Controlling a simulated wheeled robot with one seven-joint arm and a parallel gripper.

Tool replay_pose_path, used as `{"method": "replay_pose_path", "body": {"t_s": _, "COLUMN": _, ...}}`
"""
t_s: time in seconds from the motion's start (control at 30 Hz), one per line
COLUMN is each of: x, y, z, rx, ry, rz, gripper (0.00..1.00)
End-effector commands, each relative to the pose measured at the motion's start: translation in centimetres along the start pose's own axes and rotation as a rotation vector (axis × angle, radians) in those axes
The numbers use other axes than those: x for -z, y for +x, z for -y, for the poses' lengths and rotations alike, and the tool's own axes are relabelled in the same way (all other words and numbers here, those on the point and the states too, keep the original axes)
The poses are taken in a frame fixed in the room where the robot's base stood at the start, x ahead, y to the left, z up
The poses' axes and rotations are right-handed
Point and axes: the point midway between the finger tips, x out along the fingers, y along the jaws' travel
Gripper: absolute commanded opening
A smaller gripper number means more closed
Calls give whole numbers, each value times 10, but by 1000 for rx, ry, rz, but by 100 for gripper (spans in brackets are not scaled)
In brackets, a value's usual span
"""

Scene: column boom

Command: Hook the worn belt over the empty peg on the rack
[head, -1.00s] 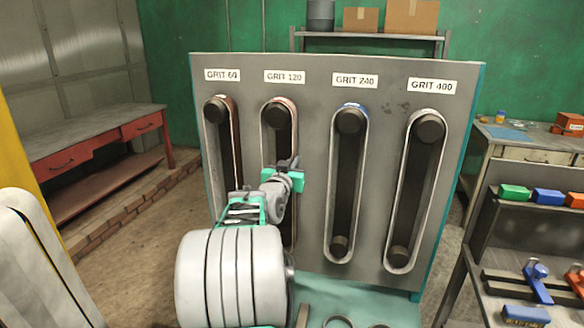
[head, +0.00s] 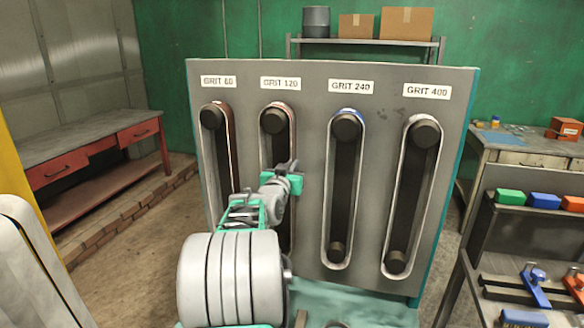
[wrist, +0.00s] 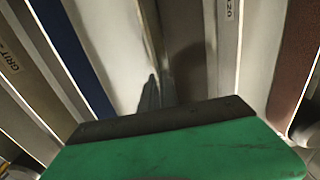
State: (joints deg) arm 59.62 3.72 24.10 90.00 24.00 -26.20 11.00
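The rack (head: 310,90) is a grey upright panel with slots labelled GRIT 60, GRIT 120, GRIT 240 and GRIT 400. Each slot has a dark round peg at its top. Reddish-brown belt edges show at GRIT 60 and GRIT 120 (head: 291,125), and a blue one at GRIT 240 (head: 347,109). The GRIT 400 peg (head: 425,133) shows no coloured belt. My gripper (head: 287,168) is in front of the GRIT 120 slot, partly hidden by my wrist. In the wrist view a dark pointed tip shows above the green body; its opening is unclear. I cannot identify the worn belt.
A red-drawer bench (head: 95,150) stands at the left. A pale rounded piece (head: 40,260) is at the near left. At the right are a side bench (head: 530,150) and a stand with coloured blocks (head: 545,199) and clamps. A teal base (head: 365,305) lies below the panel.

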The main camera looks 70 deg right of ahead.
Motion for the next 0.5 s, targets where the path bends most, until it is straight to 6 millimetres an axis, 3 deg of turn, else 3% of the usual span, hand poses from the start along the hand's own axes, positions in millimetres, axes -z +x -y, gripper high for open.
{"method": "replay_pose_path", "body": {"t_s": 0.5, "x": -6, "y": 1, "z": 0, "rx": 0, "ry": 0, "rz": -2, "gripper": 0}}
